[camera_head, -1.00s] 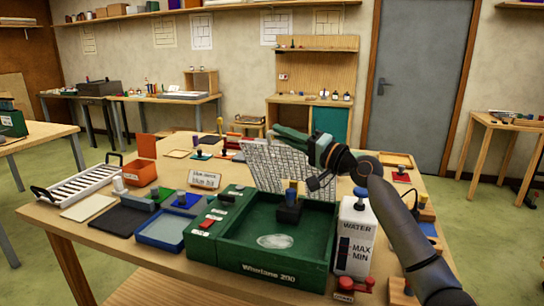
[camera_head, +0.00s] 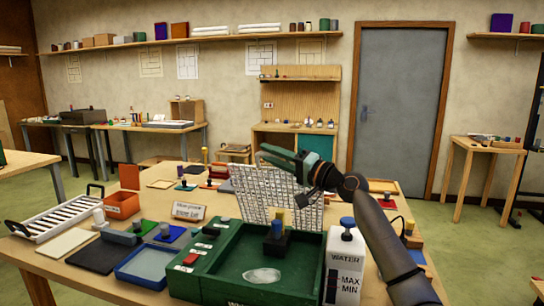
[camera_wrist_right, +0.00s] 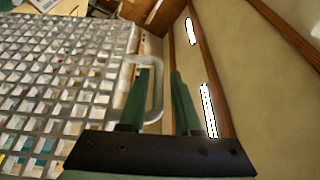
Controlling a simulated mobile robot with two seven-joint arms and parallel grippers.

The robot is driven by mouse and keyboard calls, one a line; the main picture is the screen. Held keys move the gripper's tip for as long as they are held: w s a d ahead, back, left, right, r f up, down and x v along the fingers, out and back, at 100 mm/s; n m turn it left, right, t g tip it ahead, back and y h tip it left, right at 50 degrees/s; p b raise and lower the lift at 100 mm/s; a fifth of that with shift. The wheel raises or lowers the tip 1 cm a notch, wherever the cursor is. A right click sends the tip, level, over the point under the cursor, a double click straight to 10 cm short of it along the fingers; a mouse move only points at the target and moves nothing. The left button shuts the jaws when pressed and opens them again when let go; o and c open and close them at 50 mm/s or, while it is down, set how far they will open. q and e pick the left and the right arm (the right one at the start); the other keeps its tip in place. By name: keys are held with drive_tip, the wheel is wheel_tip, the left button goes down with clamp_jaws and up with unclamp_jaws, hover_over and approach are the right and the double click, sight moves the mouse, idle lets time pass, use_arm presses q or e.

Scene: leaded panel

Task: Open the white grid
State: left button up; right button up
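The white grid (camera_head: 252,188) stands raised, leaning, at the back edge of the green machine box (camera_head: 225,275). In the right wrist view the grid (camera_wrist_right: 60,75) fills the left side, and a pale U-shaped handle (camera_wrist_right: 157,95) sticks out from its edge. My right gripper (camera_head: 268,155) is at the grid's upper edge in the head view. In the right wrist view its two green fingers (camera_wrist_right: 160,95) are apart, with the handle's outer bar between them and one finger inside the loop. A gap shows beside the bar. My left gripper is in neither view.
A white water container (camera_head: 345,255) stands against the box's right side. A black-based block with a yellow top (camera_head: 277,225) and a clear oval piece (camera_head: 262,275) are in the box. A blue tray (camera_head: 148,268), a dark mat (camera_head: 95,255) and a white rack (camera_head: 60,215) lie left.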

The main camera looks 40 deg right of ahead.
drive_tip(key=shift+o, duration=0.8)
drive_tip(key=shift+f, duration=0.1)
drive_tip(key=shift+s+d, duration=0.1)
drive_tip(key=shift+s, duration=0.05)
drive_tip(key=b+v, duration=0.5)
drive_tip(key=v, duration=0.7)
drive_tip(key=shift+s, duration=0.15)
